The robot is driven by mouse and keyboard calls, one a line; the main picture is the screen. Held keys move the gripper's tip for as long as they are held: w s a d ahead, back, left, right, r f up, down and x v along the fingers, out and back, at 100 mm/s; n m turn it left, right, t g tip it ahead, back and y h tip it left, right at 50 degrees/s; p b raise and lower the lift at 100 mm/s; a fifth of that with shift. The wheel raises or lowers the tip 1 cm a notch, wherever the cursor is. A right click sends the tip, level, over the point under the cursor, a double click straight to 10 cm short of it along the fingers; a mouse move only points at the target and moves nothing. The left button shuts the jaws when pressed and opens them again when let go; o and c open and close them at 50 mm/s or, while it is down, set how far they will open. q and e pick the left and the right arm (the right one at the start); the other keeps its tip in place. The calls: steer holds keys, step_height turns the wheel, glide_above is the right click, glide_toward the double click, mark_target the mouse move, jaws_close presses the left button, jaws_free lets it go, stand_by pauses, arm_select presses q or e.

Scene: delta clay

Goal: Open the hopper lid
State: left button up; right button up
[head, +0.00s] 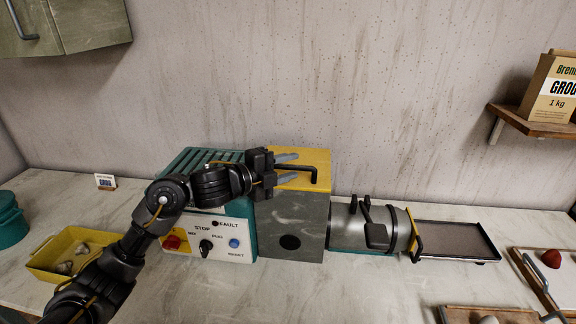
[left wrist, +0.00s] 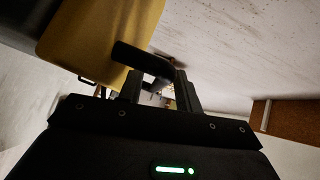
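The hopper lid (head: 318,158) is a yellow plate lying flat on top of a grey box; it looks closed. A black bar handle (head: 314,174) stands on its front part. In the left wrist view, the yellow lid (left wrist: 100,30) fills the upper left and the dark handle (left wrist: 142,58) reaches down toward the fingers. My left gripper (head: 297,167) is over the lid, its two fingers apart and pointing right at the handle. In the left wrist view a gap shows between the fingertips (left wrist: 160,88). Contact with the handle is unclear. My right gripper is not in view.
A control panel (head: 208,240) with knobs and buttons fronts the teal machine, left of the box. A metal barrel (head: 350,225) with black clamps and a dark tray (head: 455,240) extend right. A yellow bin (head: 45,262) stands left. A wooden shelf (head: 535,122) is at upper right.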

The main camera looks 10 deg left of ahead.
arm_select(q)
steer(key=shift+d, duration=0.1)
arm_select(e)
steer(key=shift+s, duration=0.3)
arm_select(q)
jaws_close()
